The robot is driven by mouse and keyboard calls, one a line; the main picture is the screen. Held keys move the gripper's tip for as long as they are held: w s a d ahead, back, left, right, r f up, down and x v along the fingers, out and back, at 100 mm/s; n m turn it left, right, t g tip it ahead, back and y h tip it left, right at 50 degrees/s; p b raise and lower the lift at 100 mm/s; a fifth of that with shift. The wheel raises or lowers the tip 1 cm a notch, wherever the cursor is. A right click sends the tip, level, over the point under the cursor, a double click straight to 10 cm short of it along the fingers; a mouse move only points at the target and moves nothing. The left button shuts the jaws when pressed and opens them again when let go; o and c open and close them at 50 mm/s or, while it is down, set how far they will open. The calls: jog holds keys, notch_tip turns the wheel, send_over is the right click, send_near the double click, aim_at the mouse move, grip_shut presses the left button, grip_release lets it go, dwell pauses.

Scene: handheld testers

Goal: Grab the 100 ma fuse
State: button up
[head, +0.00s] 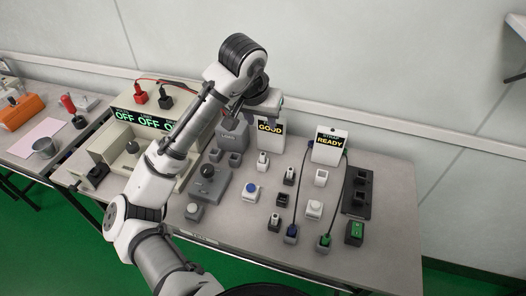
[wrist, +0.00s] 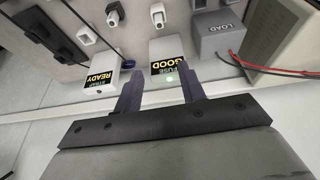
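In the head view my gripper (head: 263,103) hangs above the back of the table, over the fuse tester. No part can be read as the 100 mA fuse. Several small white and black parts stand on the table in front, their labels too small to read.
The strap tester (head: 329,150) reads READY, with dark cords running forward. A grey LOAD box (wrist: 222,33) with red and black leads is beside the fuse tester. A meter reading OFF (head: 140,118) is at left. The table's right end (head: 400,200) is clear.

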notch_tip(320, 180, down, 2)
jog(key=s+g, duration=0.1)
send_over(262, 155)
jog(key=s, duration=0.1)
notch_tip(262, 155, down, 7)
jog(key=shift+y, duration=0.3)
jog(key=shift+s+a+p+x, duration=0.15)
jog(key=shift+p+x, duration=0.35)
jog(key=shift+x, duration=1)
jog(key=shift+s+a+p+x, duration=0.1)
jog(key=shift+p+x, duration=0.4)
jog(key=shift+x, duration=0.95)
jog(key=shift+c, duration=0.3)
grip_shut()
